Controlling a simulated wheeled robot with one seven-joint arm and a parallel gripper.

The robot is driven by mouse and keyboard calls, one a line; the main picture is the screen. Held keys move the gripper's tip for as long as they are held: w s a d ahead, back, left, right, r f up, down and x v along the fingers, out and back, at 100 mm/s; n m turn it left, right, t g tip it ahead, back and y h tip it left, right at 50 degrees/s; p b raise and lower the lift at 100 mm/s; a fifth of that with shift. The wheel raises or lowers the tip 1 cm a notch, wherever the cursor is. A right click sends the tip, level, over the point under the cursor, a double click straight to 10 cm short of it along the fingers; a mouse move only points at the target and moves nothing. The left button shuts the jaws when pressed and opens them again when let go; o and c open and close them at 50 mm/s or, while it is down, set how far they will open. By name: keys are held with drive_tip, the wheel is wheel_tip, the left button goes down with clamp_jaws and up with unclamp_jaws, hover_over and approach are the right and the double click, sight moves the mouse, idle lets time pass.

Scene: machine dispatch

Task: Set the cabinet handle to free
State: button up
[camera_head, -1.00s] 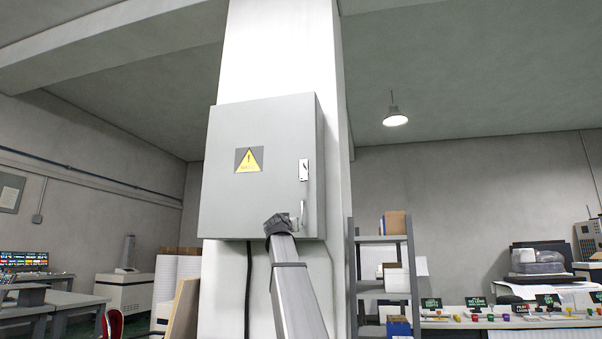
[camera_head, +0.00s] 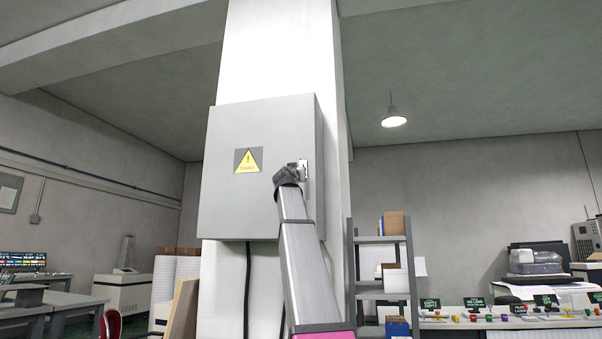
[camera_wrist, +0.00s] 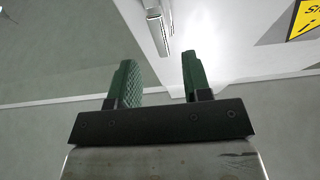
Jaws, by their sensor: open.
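The grey cabinet (camera_head: 235,200) hangs on a white pillar, with its door closed. Its metal handle (camera_head: 304,168) is near the door's right edge; my arm hides the lower part. In the wrist view the handle (camera_wrist: 157,30) shows at the top, with a pale plate and a metal bar. My gripper (camera_wrist: 158,60) is open, its two green fingers apart and empty. The handle lies beyond the fingertips, in line with the gap between them, and appears apart from them. In the head view my wrist covers the gripper in front of the door.
A yellow warning sign (camera_head: 248,160) is on the door, left of the handle. A black cable (camera_head: 248,285) runs down the pillar below the cabinet. A grey shelf rack (camera_head: 352,285) stands to the right. The space right of the cabinet at handle height is clear.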

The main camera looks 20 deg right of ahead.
drive_tip(key=x, duration=0.7)
drive_tip(key=shift+w+d, duration=0.15)
drive_tip(key=shift+w, duration=0.05)
clamp_jaws()
